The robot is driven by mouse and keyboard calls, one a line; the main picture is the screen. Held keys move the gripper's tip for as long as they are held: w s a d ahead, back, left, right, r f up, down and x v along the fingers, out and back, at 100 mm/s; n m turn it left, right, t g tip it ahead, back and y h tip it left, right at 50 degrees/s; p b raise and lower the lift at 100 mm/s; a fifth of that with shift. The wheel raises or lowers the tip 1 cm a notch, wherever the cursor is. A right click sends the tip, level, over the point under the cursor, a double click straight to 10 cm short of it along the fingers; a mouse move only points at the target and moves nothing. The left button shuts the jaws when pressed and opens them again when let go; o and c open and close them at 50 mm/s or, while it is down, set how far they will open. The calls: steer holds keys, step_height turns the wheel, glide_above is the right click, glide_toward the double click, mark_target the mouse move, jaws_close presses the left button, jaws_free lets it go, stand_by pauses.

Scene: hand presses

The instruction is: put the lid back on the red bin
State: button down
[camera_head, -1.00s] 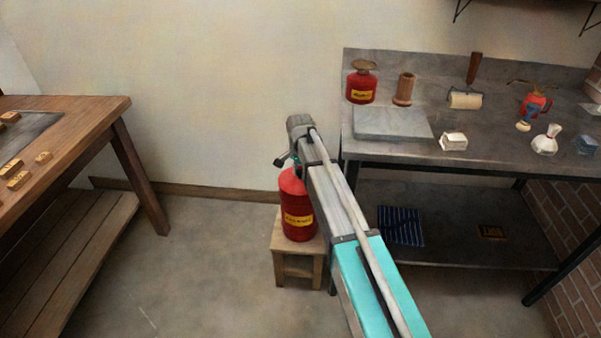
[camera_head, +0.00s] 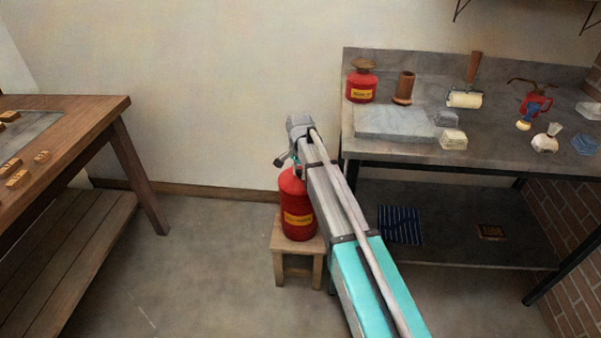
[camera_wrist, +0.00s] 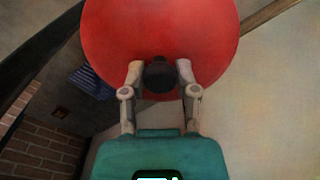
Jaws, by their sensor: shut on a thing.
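The red bin (camera_head: 298,221) with a yellow label stands upright on a small wooden stool. A red domed lid (camera_wrist: 160,30) with a black knob (camera_wrist: 159,76) fills the top of the wrist view. My gripper (camera_wrist: 160,72) is shut on the knob, one finger on each side. In the head view the lid (camera_head: 291,183) shows at the top of the bin, partly behind my arm. The two look in line, but I cannot tell whether the rim is fully seated. My arm hides the bin's right side and most of the gripper.
The stool (camera_head: 283,244) stands on open floor. A wooden table (camera_head: 95,106) stands at left. Clear floor lies between.

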steer(key=shift+c, duration=1.4)
jaws_free()
steer(key=shift+o, duration=1.4)
steer(key=shift+r, duration=0.2)
steer(key=shift+r+p, duration=3.35)
steer(key=shift+p, duration=0.2)
